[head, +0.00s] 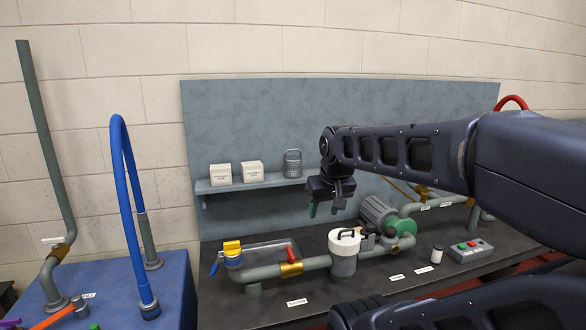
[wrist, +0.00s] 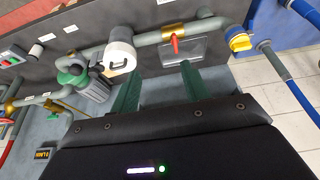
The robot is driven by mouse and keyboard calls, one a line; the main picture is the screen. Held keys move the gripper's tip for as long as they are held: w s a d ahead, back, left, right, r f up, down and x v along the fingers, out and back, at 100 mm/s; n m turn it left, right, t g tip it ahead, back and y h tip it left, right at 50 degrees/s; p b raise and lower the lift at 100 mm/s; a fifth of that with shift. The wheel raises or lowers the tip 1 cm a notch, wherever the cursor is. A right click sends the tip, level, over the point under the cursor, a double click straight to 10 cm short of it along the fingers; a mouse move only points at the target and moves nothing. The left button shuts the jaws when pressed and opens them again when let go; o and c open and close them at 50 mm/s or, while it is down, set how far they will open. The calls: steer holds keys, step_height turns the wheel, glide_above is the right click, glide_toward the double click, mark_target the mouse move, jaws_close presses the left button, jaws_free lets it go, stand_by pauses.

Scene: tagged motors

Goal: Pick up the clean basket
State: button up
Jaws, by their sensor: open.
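A grey ribbed cylinder with a handle loop, seemingly the clean basket (head: 292,164), stands upright on the wall shelf, right of two white boxes. My gripper (head: 326,209) is in front of the back panel, lower and to the right of the basket, pointing down. Its two green fingers are apart with nothing between them, and they also show in the wrist view (wrist: 160,85). The basket is not recognisable in the wrist view.
The shelf (head: 215,187) holds white boxes (head: 252,171). A blue hose (head: 130,200) rises at left.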

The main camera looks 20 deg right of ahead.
steer(key=o, duration=1.1)
step_height(320, 180, up, 6)
steer(key=m+h, duration=0.4)
steer(key=m, duration=0.5)
glide_above(293, 162)
steer(key=a, duration=0.3)
steer(key=shift+d+x, duration=0.1)
steer(key=shift+x, duration=2.55)
steer(key=shift+d+x, duration=0.15)
steer(key=shift+x, duration=2.45)
